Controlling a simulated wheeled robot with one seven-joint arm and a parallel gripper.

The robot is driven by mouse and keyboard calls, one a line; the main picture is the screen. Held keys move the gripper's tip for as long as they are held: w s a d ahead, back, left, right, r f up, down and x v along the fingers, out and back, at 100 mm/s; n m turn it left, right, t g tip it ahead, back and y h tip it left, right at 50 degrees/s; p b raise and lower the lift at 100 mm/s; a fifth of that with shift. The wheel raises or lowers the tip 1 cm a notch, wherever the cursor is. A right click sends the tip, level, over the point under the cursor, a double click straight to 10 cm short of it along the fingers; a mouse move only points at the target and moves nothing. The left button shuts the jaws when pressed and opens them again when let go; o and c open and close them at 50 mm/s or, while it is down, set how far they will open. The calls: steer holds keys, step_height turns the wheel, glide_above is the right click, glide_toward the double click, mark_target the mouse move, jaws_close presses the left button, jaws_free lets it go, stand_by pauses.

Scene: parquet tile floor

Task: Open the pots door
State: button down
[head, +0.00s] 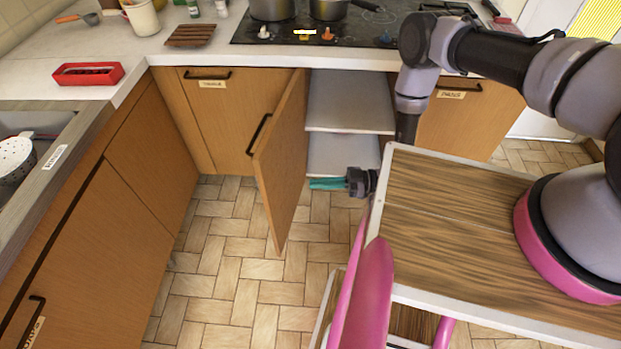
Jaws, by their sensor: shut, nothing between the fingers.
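A wooden cabinet door (280,158) under the stove stands swung well out from its cabinet. Its dark bar handle (259,134) is on the face turned left. No label shows on this door, so I cannot read whether it is the pots door. The cabinet behind it is open, with pale shelves (350,103) that look empty. My gripper (314,184) has teal fingers, shut and empty, pointing left on the inner side of the door. The fingertips are close to the door; I cannot tell whether they touch it.
Closed labelled cabinet doors stand left (225,118) and right (465,125) of the opening. The counter (120,60) holds a red tray (88,74) and a stove (330,28) with pots. The tiled floor (235,260) left of the open door is clear.

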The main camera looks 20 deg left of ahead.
steer(key=d, duration=1)
steer(key=shift+w+d, duration=0.3)
